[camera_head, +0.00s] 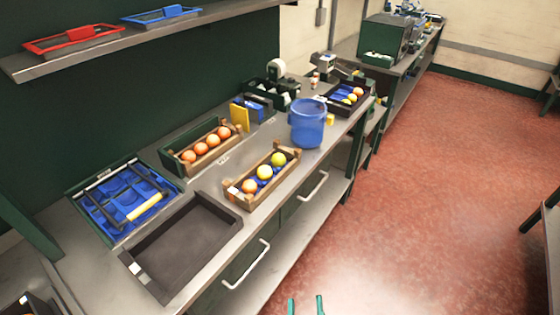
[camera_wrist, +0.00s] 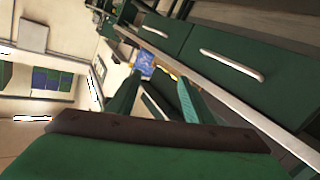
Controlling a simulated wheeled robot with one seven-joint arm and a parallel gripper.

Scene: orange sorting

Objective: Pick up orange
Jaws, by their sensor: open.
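Several oranges (camera_head: 201,149) lie in a row in a wooden crate (camera_head: 170,164) at the back of the bench. A nearer wooden crate (camera_head: 254,203) holds an orange (camera_head: 249,186) and two yellow or greenish fruits (camera_head: 264,172). A black tray farther along holds oranges (camera_head: 358,91) and a yellow fruit. My gripper (camera_head: 306,306) shows only its two teal fingertips at the bottom edge, over the floor in front of the bench. It is open and empty, away from the oranges. The wrist view shows its fingers (camera_wrist: 158,98) apart, with no orange discernible.
An empty dark tray (camera_head: 190,240) lies at the bench's front left, beside a blue-lined box (camera_head: 125,200). A blue bucket (camera_head: 307,122) stands right of the crates. A shelf (camera_head: 150,37) overhangs the bench's back. Drawer handles (camera_head: 247,265) protrude in front. The red floor at right is clear.

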